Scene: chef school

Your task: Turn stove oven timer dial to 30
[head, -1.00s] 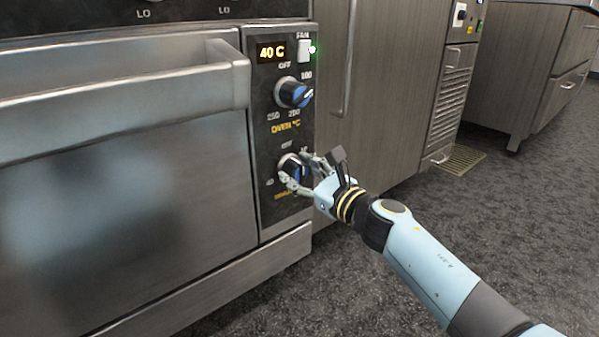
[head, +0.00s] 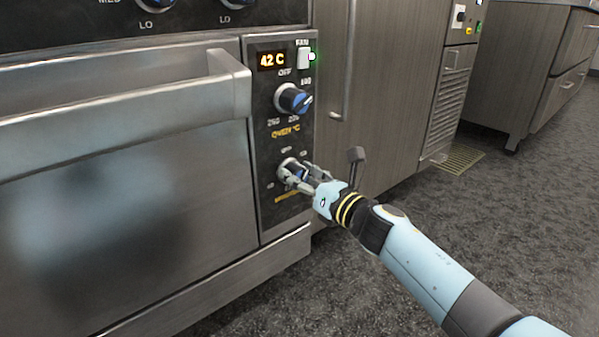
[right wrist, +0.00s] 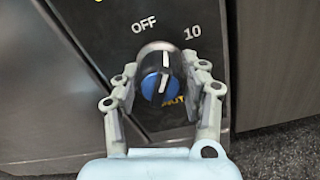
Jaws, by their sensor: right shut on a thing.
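The timer dial (head: 291,172) is the lower black and blue knob on the oven's control panel. It also shows in the right wrist view (right wrist: 157,78), where its white line points roughly up, toward the space between the OFF and 10 marks; the exact setting is hard to tell. My right gripper (head: 294,177) is shut on the dial, with one finger on each side of it, as the right wrist view (right wrist: 166,92) also shows. The fingers hide part of the dial and its scale in the head view. My left gripper is not in view.
The oven temperature dial (head: 293,99) sits above the timer dial, under a lit display (head: 271,60) reading 42 C and a white switch (head: 303,58). The oven door handle (head: 120,115) juts out at left. Cabinets (head: 385,90) stand at right; the floor in front is clear.

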